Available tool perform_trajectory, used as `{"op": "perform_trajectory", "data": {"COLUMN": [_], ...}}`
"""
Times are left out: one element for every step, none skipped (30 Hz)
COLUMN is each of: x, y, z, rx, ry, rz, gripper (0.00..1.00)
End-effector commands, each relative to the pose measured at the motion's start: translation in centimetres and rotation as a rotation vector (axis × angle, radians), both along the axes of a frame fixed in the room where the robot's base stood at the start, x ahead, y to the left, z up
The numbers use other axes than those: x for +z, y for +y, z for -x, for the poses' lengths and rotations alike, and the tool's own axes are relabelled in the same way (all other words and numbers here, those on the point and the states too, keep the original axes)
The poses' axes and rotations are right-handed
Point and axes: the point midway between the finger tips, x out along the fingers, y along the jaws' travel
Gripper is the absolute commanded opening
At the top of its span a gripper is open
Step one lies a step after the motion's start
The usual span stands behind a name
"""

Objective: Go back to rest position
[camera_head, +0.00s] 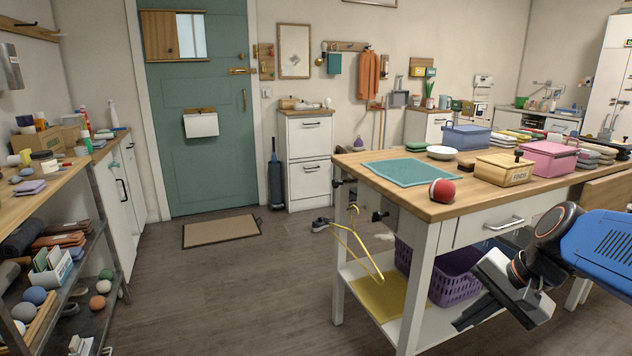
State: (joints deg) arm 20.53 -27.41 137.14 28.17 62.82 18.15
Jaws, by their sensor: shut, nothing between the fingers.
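My gripper (474,314) is at the lower right, at the end of my blue and grey arm. It is shut and empty, with its dark fingers pointing down and to the left. It shows in front of the side of the wooden-topped worktable (335,275), and overlaps the purple basket (446,276) on the lower shelf in the picture. I cannot tell whether it touches the table or the basket. No washer can be made out in this view.
Shelves (75,275) line the left wall. A teal door (201,125) stands behind a doormat (221,231). The middle floor is clear.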

Motion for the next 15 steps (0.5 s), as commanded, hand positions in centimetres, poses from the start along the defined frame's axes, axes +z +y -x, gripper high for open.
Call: {"op": "perform_trajectory", "data": {"x": [-0.2, -0.4, -0.6, -0.8, -1.0, -1.2, -1.3, -1.4, -1.6, -1.6, -1.7, -1.8, -1.9, -1.9, -1.9], "y": [0.7, 0.9, 1.0, 1.2, 1.2, 1.3, 1.3, 1.3, 1.2, 1.2, 1.1, 1.0, 0.9, 0.8, 0.7], "z": [1.2, 1.9, 2.8, 3.4, 4.0, 4.8, 5.3, 5.8, 6.5, 6.9, 7.3, 7.7, 8.0, 8.2, 8.5], "rx": [0.075, 0.119, 0.178, 0.223, 0.268, 0.326, 0.37, 0.414, 0.469, 0.508, 0.544, 0.589, 0.618, 0.646, 0.676], "ry": [-0.022, -0.032, -0.049, -0.064, -0.076, -0.094, -0.109, -0.123, -0.141, -0.154, -0.166, -0.183, -0.193, -0.202, -0.214], "rz": [0.059, 0.096, 0.146, 0.184, 0.221, 0.27, 0.307, 0.343, 0.388, 0.422, 0.453, 0.491, 0.517, 0.539, 0.566], "gripper": [0.0, 0.0, 0.0, 0.0, 0.0, 0.0, 0.0, 0.0, 0.0, 0.0, 0.0, 0.0, 0.0, 0.0, 0.0]}}
